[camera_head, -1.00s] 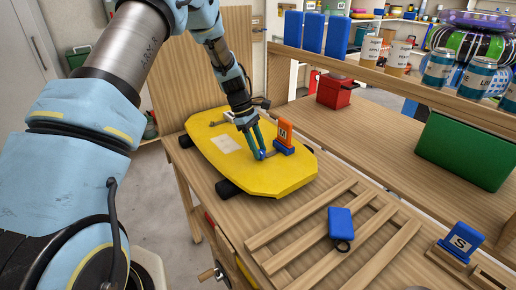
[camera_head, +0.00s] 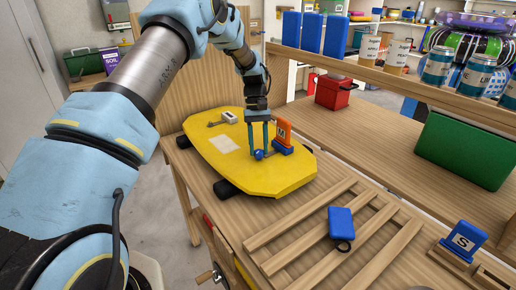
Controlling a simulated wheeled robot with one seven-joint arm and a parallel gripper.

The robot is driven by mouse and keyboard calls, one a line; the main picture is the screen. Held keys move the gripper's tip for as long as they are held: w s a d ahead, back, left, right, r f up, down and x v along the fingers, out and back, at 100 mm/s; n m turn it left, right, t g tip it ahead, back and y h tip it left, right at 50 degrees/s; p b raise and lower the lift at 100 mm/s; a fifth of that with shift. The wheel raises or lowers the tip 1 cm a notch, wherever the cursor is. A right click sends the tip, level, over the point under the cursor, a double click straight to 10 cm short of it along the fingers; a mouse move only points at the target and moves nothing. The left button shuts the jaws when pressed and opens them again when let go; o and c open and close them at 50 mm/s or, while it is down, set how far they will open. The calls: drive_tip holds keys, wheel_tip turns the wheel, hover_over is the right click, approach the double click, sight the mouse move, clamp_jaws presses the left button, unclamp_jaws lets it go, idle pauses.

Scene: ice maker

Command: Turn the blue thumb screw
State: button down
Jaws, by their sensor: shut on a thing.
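The blue thumb screw (camera_head: 259,155) is a small knob low on the top of the yellow board-like body (camera_head: 285,184), just left of an orange block marked M (camera_head: 284,131) on a blue base (camera_head: 283,149). My gripper (camera_head: 260,152) points straight down with its two teal fingers on the screw, shut on it. The fingertips partly hide the screw, so its turned angle cannot be told.
A small grey-white fitting (camera_head: 229,117) sits behind the gripper on the yellow body. A slatted wooden rack (camera_head: 290,236) with a blue piece (camera_head: 340,222) lies in front right. A green box (camera_head: 464,150) stands at the right.

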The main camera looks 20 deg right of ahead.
drive_tip(key=m+y, duration=0.1)
drive_tip(key=m, duration=0.3)
drive_tip(key=shift+s+d+m+t+y, duration=0.1)
drive_tip(key=shift+d+m+t+y, duration=0.05)
drive_tip(key=shift+m+t+y, duration=0.2)
drive_tip(key=shift+b, duration=0.3)
drive_tip(key=shift+c, duration=2.2)
unclamp_jaws()
drive_tip(key=b+v, duration=0.2)
drive_tip(key=v, duration=0.8)
drive_tip(key=shift+r+b, duration=0.35)
drive_tip(key=shift+r, duration=0.05)
